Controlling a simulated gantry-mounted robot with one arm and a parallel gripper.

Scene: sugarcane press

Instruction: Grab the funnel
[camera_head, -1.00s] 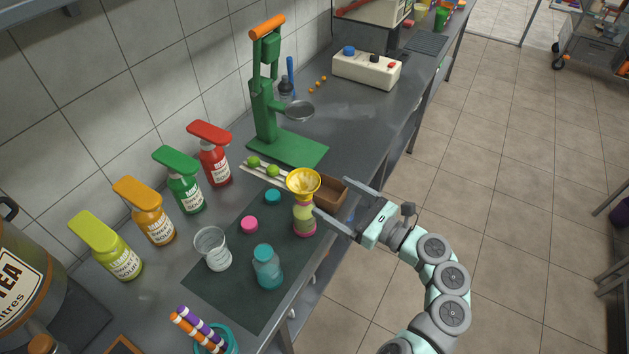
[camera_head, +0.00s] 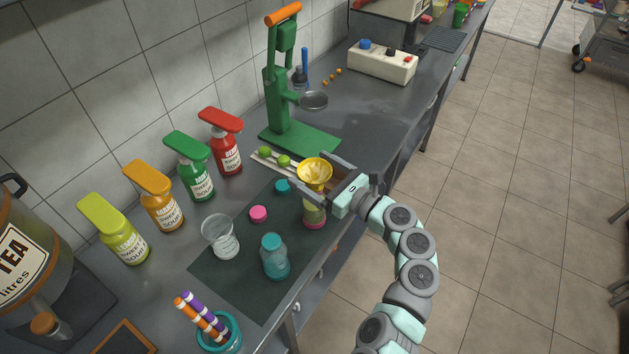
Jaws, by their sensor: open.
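The yellow funnel (camera_head: 315,171) sits on top of a bottle (camera_head: 314,213) with a pink base, at the right edge of a dark mat (camera_head: 235,277). My gripper (camera_head: 314,181) is open and comes in from the right at about the funnel's height. One finger is on the far side of the funnel and the other on its near side. I cannot tell whether the fingers touch it. The lower part of the funnel is partly hidden by the near finger.
A teal bottle (camera_head: 275,257), a clear glass (camera_head: 221,237) and pink and teal lids stand on the mat. A green press (camera_head: 290,110) stands behind, with limes (camera_head: 284,160) before it. Several syrup bottles (camera_head: 195,172) line the wall. The floor right of the counter is free.

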